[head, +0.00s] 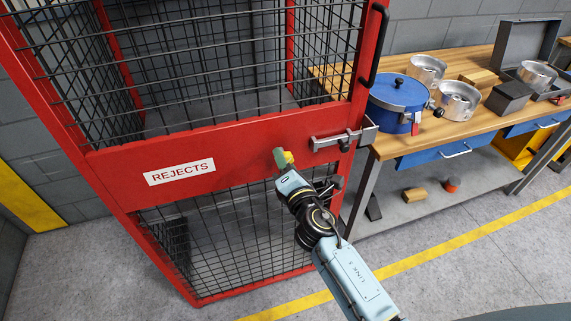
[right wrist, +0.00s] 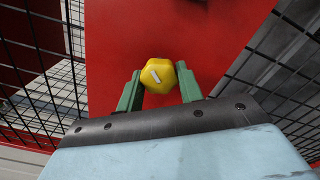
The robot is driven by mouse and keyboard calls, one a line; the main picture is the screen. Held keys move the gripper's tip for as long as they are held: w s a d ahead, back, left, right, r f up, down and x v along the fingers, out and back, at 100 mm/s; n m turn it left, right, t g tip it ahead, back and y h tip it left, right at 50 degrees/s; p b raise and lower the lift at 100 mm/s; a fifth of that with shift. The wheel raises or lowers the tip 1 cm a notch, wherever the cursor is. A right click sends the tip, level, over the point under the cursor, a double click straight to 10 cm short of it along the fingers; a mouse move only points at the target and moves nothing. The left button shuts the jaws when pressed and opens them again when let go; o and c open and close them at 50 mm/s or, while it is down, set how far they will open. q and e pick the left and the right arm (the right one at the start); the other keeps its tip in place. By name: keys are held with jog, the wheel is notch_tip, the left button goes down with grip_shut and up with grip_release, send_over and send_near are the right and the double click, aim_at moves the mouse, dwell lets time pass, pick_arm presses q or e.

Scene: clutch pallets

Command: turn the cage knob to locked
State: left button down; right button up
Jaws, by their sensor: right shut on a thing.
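The red cage (head: 235,143) has a door with black wire mesh and a white REJECTS sign. The yellow cage knob (head: 289,157) sits on the red middle panel, left of the door latch. In the right wrist view the knob (right wrist: 158,75) is a yellow faceted piece with a short white mark that slants slightly. My right gripper (head: 283,158) is at the panel, and its green fingers (right wrist: 158,88) stand on either side of the knob, shut on it. The left gripper is not in view.
A grey sliding latch (head: 343,138) lies across the door edge, right of the knob. A black vertical handle (head: 376,45) is above it. A wooden workbench (head: 400,143) with a blue pot (head: 397,97) and metal parts stands at the right. The floor in front is clear.

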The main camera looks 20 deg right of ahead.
jog(key=m, duration=0.4)
jog(key=shift+m+b, duration=0.3)
jog(key=shift+b, duration=0.05)
jog(key=m, duration=0.4)
jog(key=shift+r, duration=0.1)
jog(key=shift+m, duration=0.3)
jog(key=o, duration=1)
jog(key=s+b, duration=0.1)
jog(key=s, duration=1.2)
jog(key=shift+s+d, duration=0.2)
